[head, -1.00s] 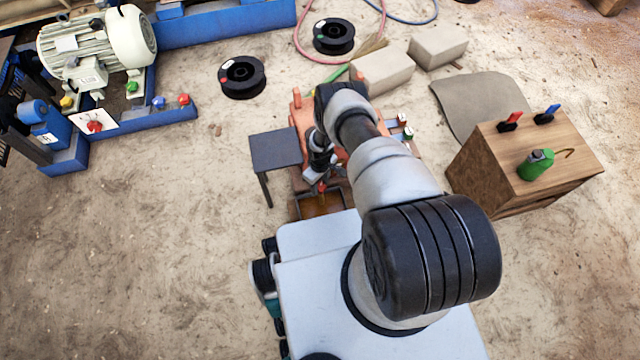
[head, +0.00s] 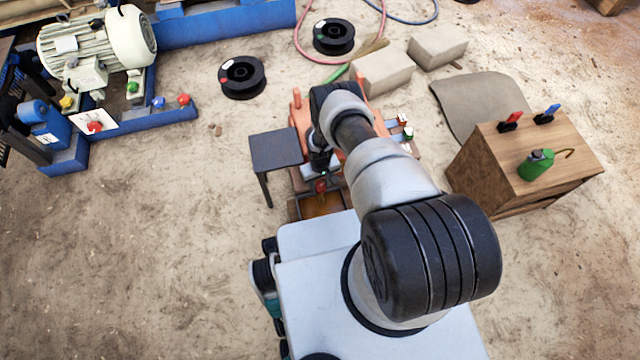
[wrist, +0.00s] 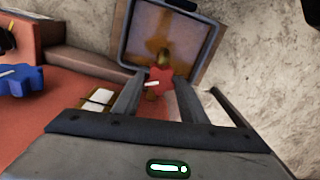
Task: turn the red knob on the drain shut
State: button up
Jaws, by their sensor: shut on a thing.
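The red knob (wrist: 158,80) is star-shaped with a white mark on it. It sits on a brass drain fitting (wrist: 161,58) over a brown-stained tray (wrist: 188,24) in the wrist view. My gripper (wrist: 160,84) has one finger on each side of the red knob and is shut on it. In the head view the red knob (head: 320,186) is a small red spot just below my gripper (head: 319,174). The contact of the fingertips with the knob is partly hidden in both views.
A blue knob (wrist: 20,80) lies left on the red machine body (wrist: 60,118). A grey side table (head: 275,149) stands left of my arm. A wooden cabinet (head: 490,180) with a green can (head: 536,166) stands right. Open sandy ground lies left.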

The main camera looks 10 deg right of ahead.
aim_at(320, 186)
jog(key=shift+m, duration=1.1)
jog(key=o, duration=1.1)
jog(key=shift+c, duration=0.2)
notch_tip(320, 186, up, 18)
jog(key=p, duration=0.6)
jog(key=shift+f, duration=0.25)
